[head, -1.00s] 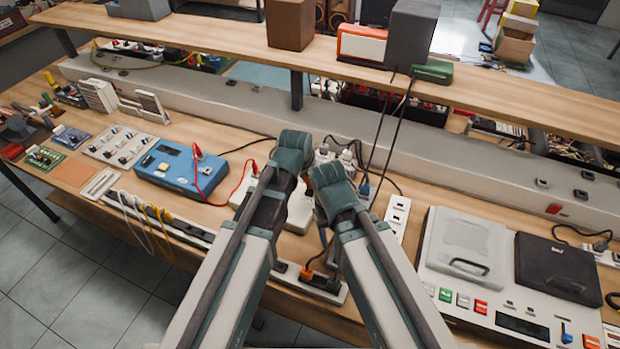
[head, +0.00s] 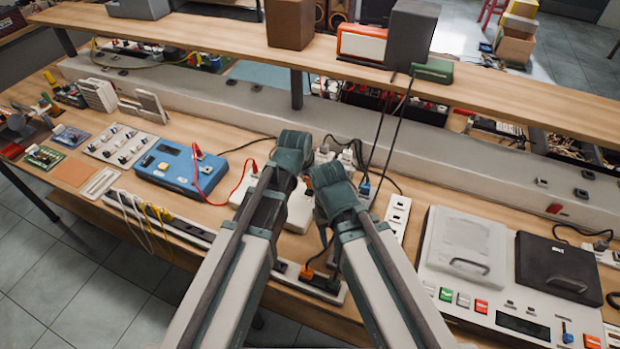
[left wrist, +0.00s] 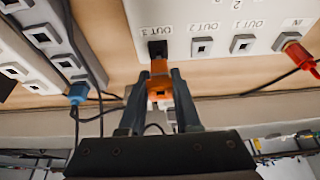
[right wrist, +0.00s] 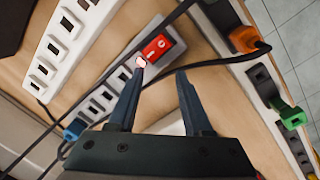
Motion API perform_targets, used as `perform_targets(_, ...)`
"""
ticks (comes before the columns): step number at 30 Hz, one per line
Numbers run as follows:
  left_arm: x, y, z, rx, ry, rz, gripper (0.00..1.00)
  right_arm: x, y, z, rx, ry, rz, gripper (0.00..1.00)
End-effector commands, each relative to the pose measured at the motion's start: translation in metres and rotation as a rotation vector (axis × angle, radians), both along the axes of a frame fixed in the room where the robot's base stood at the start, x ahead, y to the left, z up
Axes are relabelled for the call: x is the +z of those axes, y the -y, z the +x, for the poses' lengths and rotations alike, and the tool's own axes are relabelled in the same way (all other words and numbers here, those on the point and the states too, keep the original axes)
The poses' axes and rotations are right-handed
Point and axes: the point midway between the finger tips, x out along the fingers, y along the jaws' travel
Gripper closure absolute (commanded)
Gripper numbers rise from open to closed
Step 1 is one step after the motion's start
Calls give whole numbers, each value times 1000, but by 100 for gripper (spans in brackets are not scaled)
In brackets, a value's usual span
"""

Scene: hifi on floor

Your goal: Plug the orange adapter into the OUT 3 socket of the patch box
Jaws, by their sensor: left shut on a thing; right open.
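The orange adapter (left wrist: 160,88) is gripped between the fingers of my left gripper (left wrist: 160,82). In the left wrist view its far end meets the lower edge of the dark OUT 3 socket (left wrist: 157,48) on the white patch box (left wrist: 225,14). I cannot tell whether it is seated inside. In the head view the patch box (head: 298,212) is partly covered by my arms, and only a speck of the adapter (head: 308,183) shows. My right gripper (right wrist: 156,80) is open and empty, with a red-switched power strip (right wrist: 158,47) beyond its fingertips.
A red plug (left wrist: 289,43) sits in the IN socket, and OUT 2 (left wrist: 202,47) and OUT 1 are empty. A blue plug (left wrist: 77,93) and dark cables lie beside the box. A blue meter (head: 180,168) stands left, and a front strip holds an orange plug (head: 306,272).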

Motion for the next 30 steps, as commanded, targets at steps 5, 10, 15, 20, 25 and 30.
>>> perform_targets(5, -3, 0, 0, 0, 0, 0, 100, -3, 0, 0, 0, 0, 0, 50)
perform_targets(10, -5, 0, 0, 0, 0, 0, 100, -5, 0, 0, 0, 0, 0, 50)
perform_targets(15, -7, 0, 0, 0, 0, 0, 100, -7, 0, 0, 0, 0, 0, 50)
perform_targets(20, -8, 0, 0, 0, 0, 0, 100, -8, 0, 0, 0, 0, 0, 50)
perform_targets(25, -10, 0, 0, 0, 0, 0, 100, -10, 0, 0, 0, 0, 0, 50)
perform_targets(30, -12, 0, 0, 0, 0, 0, 100, -12, 0, 0, 0, 0, 0, 50)
